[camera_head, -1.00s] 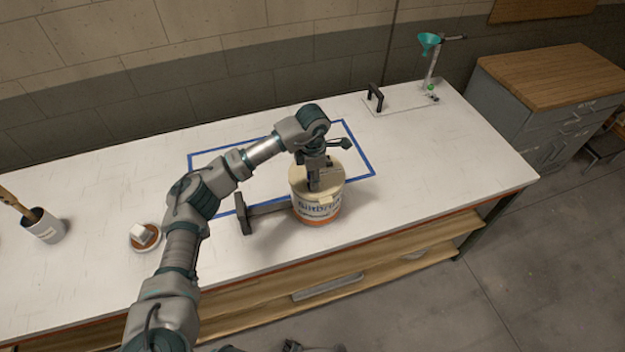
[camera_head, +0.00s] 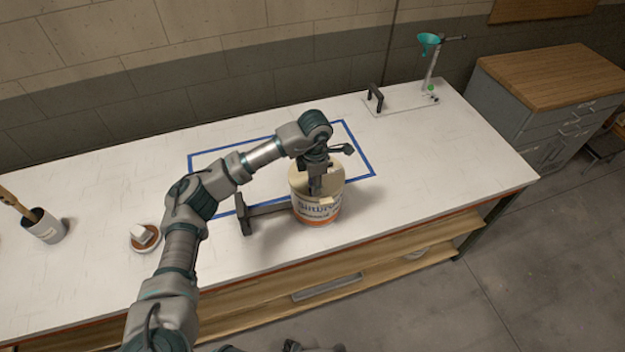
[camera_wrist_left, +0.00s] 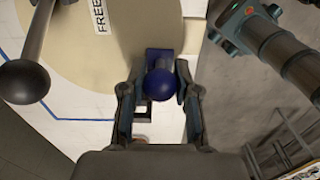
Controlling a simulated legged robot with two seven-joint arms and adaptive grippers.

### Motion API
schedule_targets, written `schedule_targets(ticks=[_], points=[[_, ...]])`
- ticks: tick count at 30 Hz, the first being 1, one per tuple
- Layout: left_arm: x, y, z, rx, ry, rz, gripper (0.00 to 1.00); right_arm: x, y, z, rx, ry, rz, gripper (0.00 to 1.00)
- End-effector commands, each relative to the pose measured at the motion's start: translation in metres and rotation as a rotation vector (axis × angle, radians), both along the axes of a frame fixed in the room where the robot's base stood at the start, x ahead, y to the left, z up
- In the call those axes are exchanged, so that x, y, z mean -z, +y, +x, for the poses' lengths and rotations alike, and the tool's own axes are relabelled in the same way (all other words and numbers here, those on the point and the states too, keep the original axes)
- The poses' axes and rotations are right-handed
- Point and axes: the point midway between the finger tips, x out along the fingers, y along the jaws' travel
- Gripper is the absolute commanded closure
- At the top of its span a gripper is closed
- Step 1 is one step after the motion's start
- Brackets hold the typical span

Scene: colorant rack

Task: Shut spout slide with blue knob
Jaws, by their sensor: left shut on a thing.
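The tub (camera_head: 318,207), cream with blue lettering and an orange bottom band, stands upright at the table's front edge. Its pale lid (camera_head: 300,180) is partly hidden under my left gripper (camera_head: 316,188), which points down onto it. In the left wrist view, the blue knob (camera_wrist_left: 160,84) sits between the two fingers of the left gripper (camera_wrist_left: 157,92), which is shut on it. A dark slide part (camera_wrist_left: 159,55) shows just behind the knob, and the spout opening is mostly hidden. The tan lid (camera_wrist_left: 80,70) also shows there. My right gripper is not clearly visible.
A grey bar with a dark upright end (camera_head: 245,215) lies left of the tub. A grey ball-ended lever (camera_wrist_left: 24,82) is near in the wrist view. Blue tape (camera_head: 358,150) outlines a rectangle.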

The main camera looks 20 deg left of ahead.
Motion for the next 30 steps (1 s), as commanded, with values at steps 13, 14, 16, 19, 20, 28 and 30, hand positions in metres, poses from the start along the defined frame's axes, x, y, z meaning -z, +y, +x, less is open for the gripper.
schedule_targets(ticks=[13,14,16,19,20,28,30], points=[[0.0,-0.003,-0.005,0.001,0.001,0.001,1.0,0.0,0.0,0.0,0.0,0.0,0.0,0.6],[0.0,-0.003,-0.006,0.001,0.001,0.001,1.0,0.0,0.0,0.0,0.0,0.0,0.0,0.6],[0.0,-0.005,-0.009,0.001,0.001,0.001,1.0,0.0,0.0,0.0,0.0,0.0,0.0,0.6],[0.0,-0.007,-0.012,0.0,0.001,0.001,1.0,0.0,0.0,0.0,-0.001,0.0,0.0,0.6],[0.0,-0.007,-0.012,0.0,0.001,0.001,1.0,0.0,-0.001,0.0,-0.001,0.0,-0.001,0.6],[0.0,-0.007,-0.012,0.0,0.001,0.001,0.47,0.0,-0.002,0.0,-0.002,0.001,-0.002,0.6],[0.0,-0.007,-0.012,0.0,0.001,0.001,0.4,0.0,-0.003,0.0,-0.002,0.0,-0.003,0.6]])
